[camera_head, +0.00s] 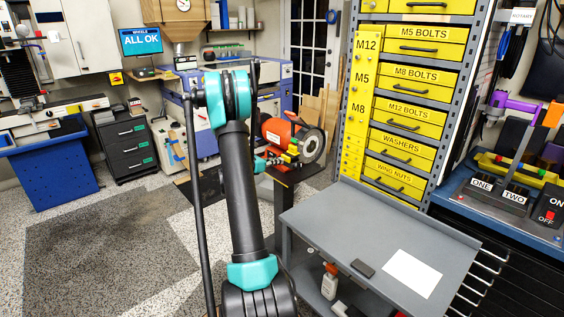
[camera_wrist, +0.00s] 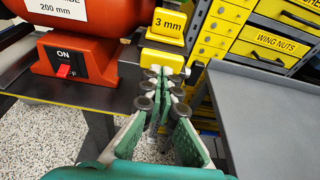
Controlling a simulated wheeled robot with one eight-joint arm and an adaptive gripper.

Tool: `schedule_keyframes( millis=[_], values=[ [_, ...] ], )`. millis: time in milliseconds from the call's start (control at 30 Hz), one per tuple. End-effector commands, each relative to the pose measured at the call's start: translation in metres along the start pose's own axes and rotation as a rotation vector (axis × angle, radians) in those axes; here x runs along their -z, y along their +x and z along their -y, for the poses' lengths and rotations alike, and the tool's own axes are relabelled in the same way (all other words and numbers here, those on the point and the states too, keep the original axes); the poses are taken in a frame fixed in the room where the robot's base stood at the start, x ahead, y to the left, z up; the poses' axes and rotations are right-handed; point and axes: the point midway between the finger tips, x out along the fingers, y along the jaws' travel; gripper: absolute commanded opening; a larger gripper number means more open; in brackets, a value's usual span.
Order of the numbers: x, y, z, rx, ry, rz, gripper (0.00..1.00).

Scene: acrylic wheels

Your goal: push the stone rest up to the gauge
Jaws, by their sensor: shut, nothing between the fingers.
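The red grinder (camera_head: 277,133) stands on a dark stand, its stone wheel (camera_head: 313,148) facing right. In the wrist view its red body (camera_wrist: 90,45) fills the upper left. The yellow gauge block marked 3 mm (camera_wrist: 168,24) stands just beyond my fingertips. Below it is a yellow block with pale parts (camera_wrist: 161,57), which looks like the stone rest; my fingers partly cover it. My gripper (camera_wrist: 161,73) is shut and empty, its fingertips at or very near this block; I cannot tell whether they touch. The gap between rest and gauge is unclear.
An ON switch (camera_wrist: 65,69) is on the grinder's front, left of my fingers. Speckled floor is open at left.

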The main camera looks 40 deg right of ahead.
Motion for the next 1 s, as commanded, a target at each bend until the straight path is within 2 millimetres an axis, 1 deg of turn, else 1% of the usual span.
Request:
schedule_keyframes(
  millis=[100,600,1000],
  values=[
    [0.002,-0.009,-0.001,-0.001,-0.001,0.000,0.00],
    [0.011,-0.044,0.000,-0.001,-0.001,0.000,0.00],
    [0.012,-0.046,0.000,0.000,0.000,0.000,0.00]
  ],
)
